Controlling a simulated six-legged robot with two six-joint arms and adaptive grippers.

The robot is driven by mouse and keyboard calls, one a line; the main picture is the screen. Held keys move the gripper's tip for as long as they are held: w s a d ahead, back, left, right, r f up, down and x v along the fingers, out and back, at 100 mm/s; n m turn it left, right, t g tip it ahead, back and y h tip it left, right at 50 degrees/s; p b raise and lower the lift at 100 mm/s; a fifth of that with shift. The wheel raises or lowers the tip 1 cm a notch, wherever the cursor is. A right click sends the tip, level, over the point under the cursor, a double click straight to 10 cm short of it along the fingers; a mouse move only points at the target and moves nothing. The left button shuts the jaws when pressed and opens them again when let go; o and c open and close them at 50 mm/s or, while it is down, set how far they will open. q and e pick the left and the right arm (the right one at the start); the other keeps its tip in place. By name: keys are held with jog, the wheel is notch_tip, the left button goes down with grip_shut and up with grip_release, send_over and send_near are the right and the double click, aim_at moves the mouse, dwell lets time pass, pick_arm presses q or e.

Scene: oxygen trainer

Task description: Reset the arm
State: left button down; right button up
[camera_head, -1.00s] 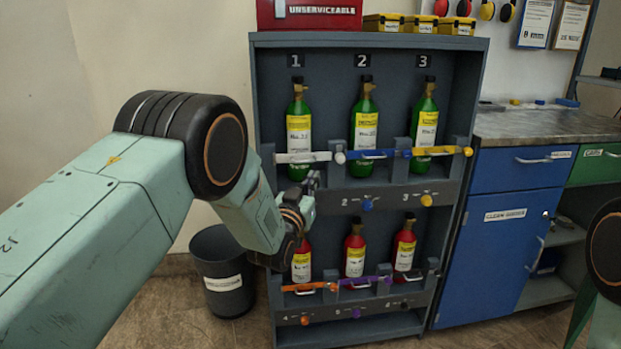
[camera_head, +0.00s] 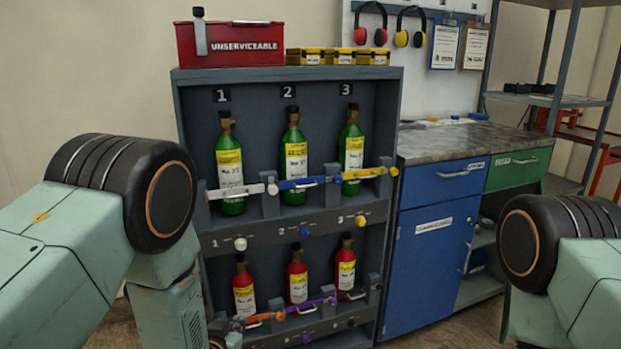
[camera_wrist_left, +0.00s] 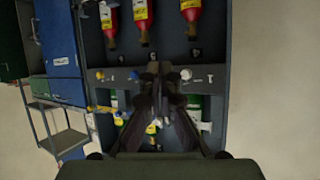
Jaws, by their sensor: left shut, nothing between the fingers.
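My left gripper (camera_wrist_left: 153,75) is shut and empty in the left wrist view, in front of the rack's middle. In the head view only a small part of it (camera_head: 228,338) shows, low at the rack's left side. The dark rack (camera_head: 290,76) holds three green bottles (camera_head: 294,160) above and three red bottles (camera_head: 298,280) below. White (camera_head: 236,191), blue (camera_head: 302,183) and yellow (camera_head: 363,174) bars cross in front of the green bottles. The lower bars include an orange (camera_head: 265,318) and a purple one (camera_head: 310,305). My right arm shows at the right; its gripper is out of view.
A red box marked UNSERVICEABLE (camera_head: 240,58) and yellow boxes (camera_head: 342,56) sit on the rack. A workbench (camera_head: 460,140) with a blue cabinet (camera_head: 428,265) stands to the right. Shelving (camera_head: 555,98) stands beyond it. Ear defenders (camera_head: 370,25) hang on the wall.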

pick_arm(q)
jog(key=s+a+f+g, duration=0.2)
jog(key=s+f+g, duration=0.25)
jog(key=s, duration=0.55)
jog(key=s+a+f+g, duration=0.25)
jog(key=s+f, duration=0.35)
jog(key=s, duration=0.4)
jog(key=s+a+n+g+p, duration=0.1)
jog(key=s+g, duration=0.4)
jog(key=s, duration=1.4)
jog(key=shift+n+g+y+p, duration=0.3)
jog(key=shift+n+g+p, duration=0.1)
jog(key=shift+p, duration=0.05)
jog(key=c, duration=2)
grip_release()
jog(key=shift+c, duration=0.2)
